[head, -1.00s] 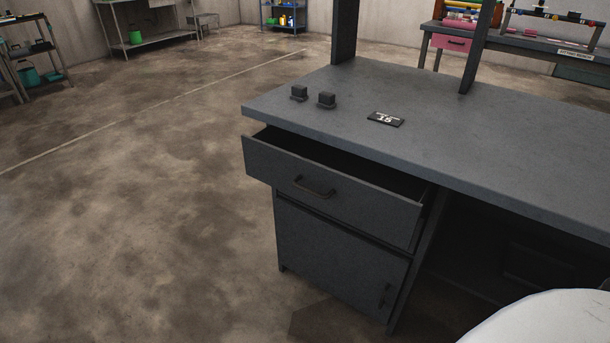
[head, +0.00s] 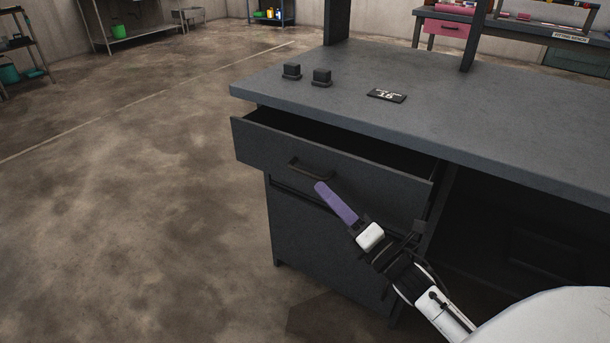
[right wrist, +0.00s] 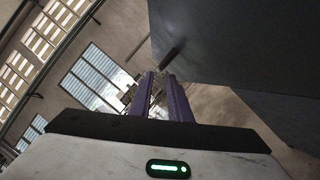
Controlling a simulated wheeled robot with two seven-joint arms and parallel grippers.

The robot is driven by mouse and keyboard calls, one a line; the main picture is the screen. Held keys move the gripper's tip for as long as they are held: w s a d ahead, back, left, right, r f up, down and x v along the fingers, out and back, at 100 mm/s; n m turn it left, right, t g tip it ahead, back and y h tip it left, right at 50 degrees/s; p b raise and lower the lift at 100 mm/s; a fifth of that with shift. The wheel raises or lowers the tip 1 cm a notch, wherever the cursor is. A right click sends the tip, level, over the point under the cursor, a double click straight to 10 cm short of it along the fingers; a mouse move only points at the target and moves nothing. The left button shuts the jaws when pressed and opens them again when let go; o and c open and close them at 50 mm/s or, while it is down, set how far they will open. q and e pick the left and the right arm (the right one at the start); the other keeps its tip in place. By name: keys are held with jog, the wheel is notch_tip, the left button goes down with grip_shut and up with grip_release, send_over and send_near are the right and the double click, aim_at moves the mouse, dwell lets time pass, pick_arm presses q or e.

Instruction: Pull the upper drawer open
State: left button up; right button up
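The upper drawer (head: 335,165) of the grey workbench stands partly open, its dark inside showing below the benchtop. Its bar handle (head: 309,168) is on the drawer front; it also shows in the right wrist view as a dark bar (right wrist: 172,52) just beyond the fingers. My right gripper (head: 320,187) has purple fingers pointing up toward the handle, a little below and to the right of it. In the right wrist view my right gripper (right wrist: 159,76) is open, with an empty gap between its two fingers. My left gripper is in neither current view.
The workbench top (head: 470,125) carries two small dark blocks (head: 306,75) and a number plate (head: 386,96). A lower door (head: 310,235) is under the drawer. The floor (head: 120,210) to the left is clear. Shelves and another bench stand far back.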

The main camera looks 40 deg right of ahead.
aim_at(305, 173)
jog(key=x, duration=0.8)
jog(key=shift+w, duration=0.2)
grip_shut()
